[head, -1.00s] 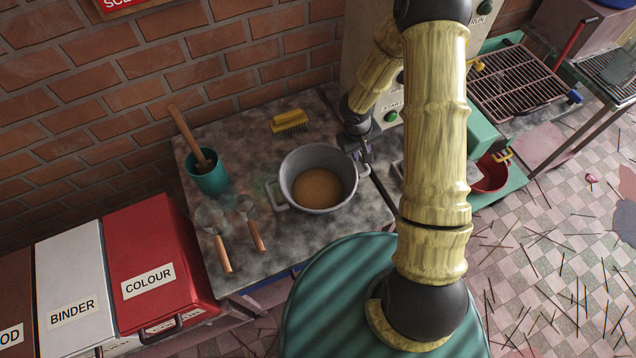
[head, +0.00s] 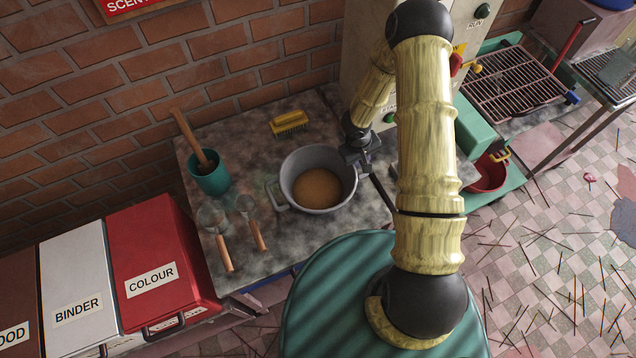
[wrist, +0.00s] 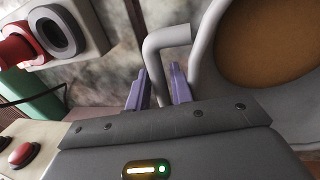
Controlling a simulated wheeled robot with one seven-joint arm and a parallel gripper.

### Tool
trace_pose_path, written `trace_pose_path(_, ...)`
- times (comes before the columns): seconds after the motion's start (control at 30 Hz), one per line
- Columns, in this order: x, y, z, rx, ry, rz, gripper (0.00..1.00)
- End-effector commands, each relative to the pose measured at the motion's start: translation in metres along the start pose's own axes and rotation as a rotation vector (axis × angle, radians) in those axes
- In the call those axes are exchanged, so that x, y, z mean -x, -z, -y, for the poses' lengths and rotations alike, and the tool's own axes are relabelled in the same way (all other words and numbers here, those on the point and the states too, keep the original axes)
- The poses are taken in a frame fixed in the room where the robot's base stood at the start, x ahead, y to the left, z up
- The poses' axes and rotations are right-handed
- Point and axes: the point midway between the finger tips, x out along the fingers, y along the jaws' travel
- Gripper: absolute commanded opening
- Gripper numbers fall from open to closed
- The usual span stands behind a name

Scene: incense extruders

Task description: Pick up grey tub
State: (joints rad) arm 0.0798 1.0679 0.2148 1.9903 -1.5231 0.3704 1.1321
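The grey tub (head: 284,178) stands upright on the stained worktop, with brown material inside and a looped handle on each side. In the wrist view its grey wall (wrist: 206,62) is at the right and its near handle (wrist: 165,38) bends down between my fingers. My gripper (wrist: 160,88) is at this right-hand handle, one purple finger on each side of it. The fingers stand apart, and I see no clear grip on the handle. In the head view my gripper (head: 364,158) is small and partly dark against the tub's right side.
A teal cup with a pestle (head: 210,178), two scoops (head: 240,230) and a yellow brush (head: 289,122) lie around the tub. A machine with buttons (head: 365,50) stands close behind my gripper. Red, white and brown bins (head: 160,258) are at the left.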

Motion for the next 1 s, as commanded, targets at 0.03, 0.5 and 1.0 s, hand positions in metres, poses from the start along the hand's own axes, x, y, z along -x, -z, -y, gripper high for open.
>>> trace_pose_path(0.03, 0.0, 0.0001, -0.0002, 0.0, 0.0, 0.0, 0.22)
trace_pose_path(0.5, 0.0004, 0.0, -0.0004, 0.0, -0.001, 0.0, 0.1)
trace_pose_path(1.0, 0.0048, 0.0007, -0.0014, 0.001, -0.001, -0.002, 0.0)
